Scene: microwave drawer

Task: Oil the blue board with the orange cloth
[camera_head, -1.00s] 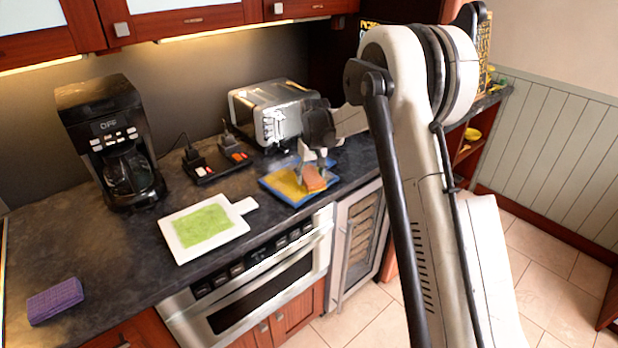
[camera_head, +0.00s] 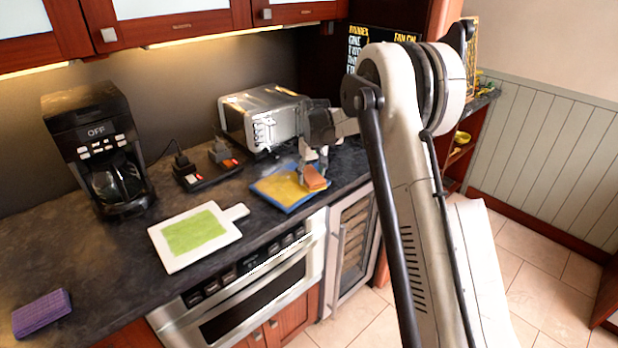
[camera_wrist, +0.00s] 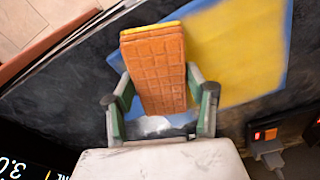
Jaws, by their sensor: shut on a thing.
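The blue board (camera_head: 287,210) lies on the dark counter in front of the toaster, with a large yellow patch (camera_head: 275,185) over its middle. My gripper (camera_head: 312,167) is shut on the orange cloth (camera_head: 314,179), a ribbed block-like pad, at the board's right side. In the wrist view the cloth (camera_wrist: 155,65) sits between both fingers (camera_wrist: 160,95), overlapping the blue border and the edge of the yellow patch. The blue board (camera_wrist: 287,55) shows beyond it. Whether the cloth touches the board is hard to tell. The board's right part is partly hidden by my gripper and the cloth.
A white board (camera_head: 165,258) with a green patch and a purple cloth (camera_head: 41,313) lie to the left. The counter's front edge is close to the blue board.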

